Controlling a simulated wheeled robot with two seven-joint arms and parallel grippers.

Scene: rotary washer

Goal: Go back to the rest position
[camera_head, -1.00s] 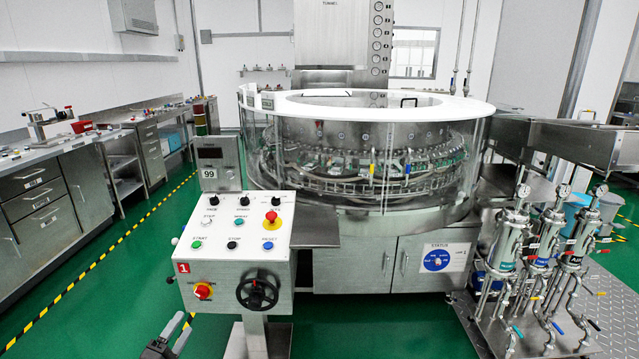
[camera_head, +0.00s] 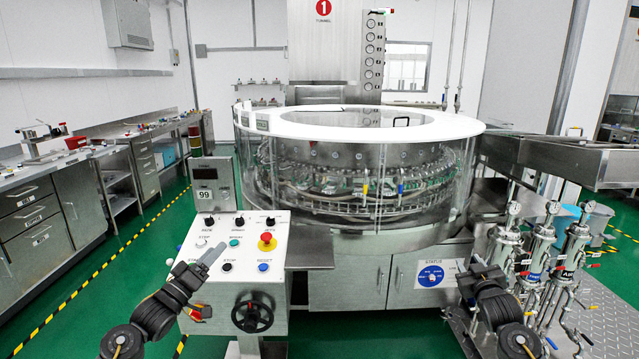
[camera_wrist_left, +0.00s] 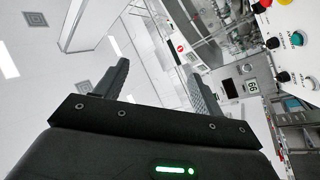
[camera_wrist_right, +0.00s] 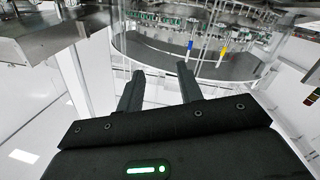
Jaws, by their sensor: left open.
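My left gripper (camera_head: 208,256) is raised in front of the white control panel (camera_head: 257,229), covering part of its left side in the head view. Its two fingers stand wide apart with nothing between them in the left wrist view (camera_wrist_left: 158,68). My right gripper (camera_head: 474,264) is raised in front of the right end of the washer's lower cabinet, near the filter cylinders. In the right wrist view (camera_wrist_right: 160,68) its fingers are apart and empty, with a narrower gap than the left. Both arms come up from the bottom of the head view.
The round rotary washer (camera_head: 350,215) with its clear guard stands behind the panel. The panel carries a red emergency button (camera_head: 267,240) and a black handwheel (camera_head: 252,313). Metal filter cylinders (camera_head: 538,250) stand at right on a checkered plate. Green floor is free at left.

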